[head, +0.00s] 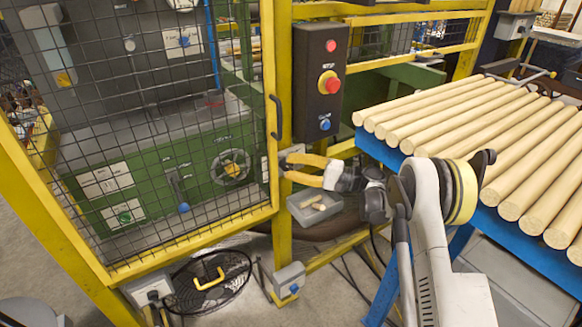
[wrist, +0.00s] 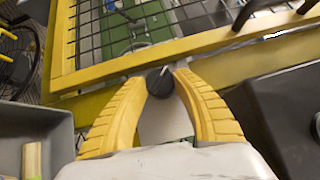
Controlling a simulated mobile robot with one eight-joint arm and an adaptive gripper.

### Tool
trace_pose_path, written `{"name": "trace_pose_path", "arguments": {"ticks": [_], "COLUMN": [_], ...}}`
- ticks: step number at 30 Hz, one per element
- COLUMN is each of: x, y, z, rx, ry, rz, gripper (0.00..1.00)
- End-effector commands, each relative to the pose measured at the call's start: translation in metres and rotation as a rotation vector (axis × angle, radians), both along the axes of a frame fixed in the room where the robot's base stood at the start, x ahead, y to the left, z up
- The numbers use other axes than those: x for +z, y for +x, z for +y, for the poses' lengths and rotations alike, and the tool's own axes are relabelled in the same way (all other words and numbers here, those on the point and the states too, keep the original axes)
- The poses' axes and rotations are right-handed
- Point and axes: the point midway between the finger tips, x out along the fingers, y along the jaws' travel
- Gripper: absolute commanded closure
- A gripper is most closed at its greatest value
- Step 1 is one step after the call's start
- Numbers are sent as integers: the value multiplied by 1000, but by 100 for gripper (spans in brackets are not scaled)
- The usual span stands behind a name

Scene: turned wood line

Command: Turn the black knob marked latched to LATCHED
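The black knob (wrist: 160,82) is a small round knob with a light pointer line on its face, aimed up and slightly right in the wrist view. It sits on a pale plate (wrist: 163,120) on the yellow gate post. My gripper (wrist: 161,78) has its yellow fingers on either side of the knob, and both fingertips look to be touching it. Any lettering around the knob is unreadable.
A yellow-framed mesh gate (head: 275,60) with a black handle stands left of the post. A black button box (head: 318,80) is above my gripper. A grey tray (head: 315,208) with wooden pieces hangs below. Wooden rods lie on a blue rack (head: 375,150) at right.

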Motion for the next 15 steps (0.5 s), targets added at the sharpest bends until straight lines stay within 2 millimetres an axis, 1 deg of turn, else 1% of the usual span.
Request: {"name": "trace_pose_path", "arguments": {"ticks": [8,15], "x": [0,-1], "y": [0,0], "z": [1,1], "rx": [1,2], "ry": [9,89], "rz": [6,59], "gripper": [96,96]}}
